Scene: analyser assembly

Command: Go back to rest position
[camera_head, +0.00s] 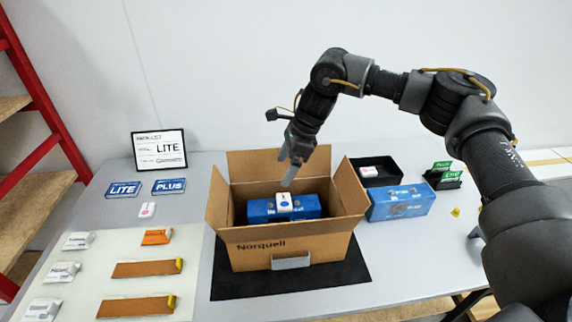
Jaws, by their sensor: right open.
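My right arm reaches in from the right edge. Its gripper (290,168) hangs open above the cardboard box, pointing down. The open cardboard box (262,254), marked "Norquell", stands on a black mat (344,278) with its flaps spread. A blue analyser unit (262,211) with a white module (284,203) on it sits inside the box, below the gripper. The fingers look apart from the unit and empty. My left gripper does not show.
A second blue unit (402,204) and a black tray (378,173) stand right of the box. Red shelving (48,100) stands at far left.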

